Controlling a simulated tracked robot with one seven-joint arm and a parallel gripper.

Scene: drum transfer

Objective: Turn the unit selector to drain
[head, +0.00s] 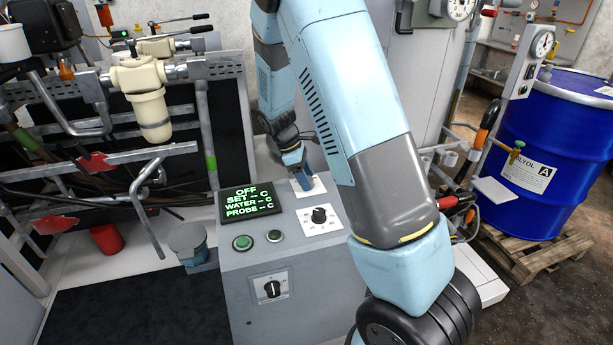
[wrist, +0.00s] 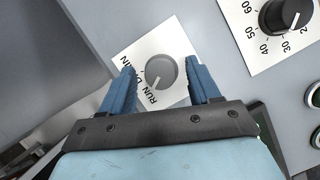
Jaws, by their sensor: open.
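The unit selector is a round grey knob (wrist: 161,71) on a white plate (wrist: 172,42) printed RUN and DRAIN, seen in the wrist view. Its light mark appears to point down-left, towards RUN. My gripper (wrist: 163,76) is open, with one blue finger on each side of the knob in the picture. I cannot tell whether the fingers touch it. In the head view my gripper (head: 302,180) points down at the selector's white plate (head: 316,187) on the grey console (head: 240,275); the knob is hidden there.
A black numbered dial (head: 319,215) sits close by, also in the wrist view (wrist: 282,15). The display (head: 250,200) reads OFF. Green buttons (head: 243,242) and a black front knob (head: 272,289) are on the console. A blue drum (head: 555,140) stands on a pallet at right.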

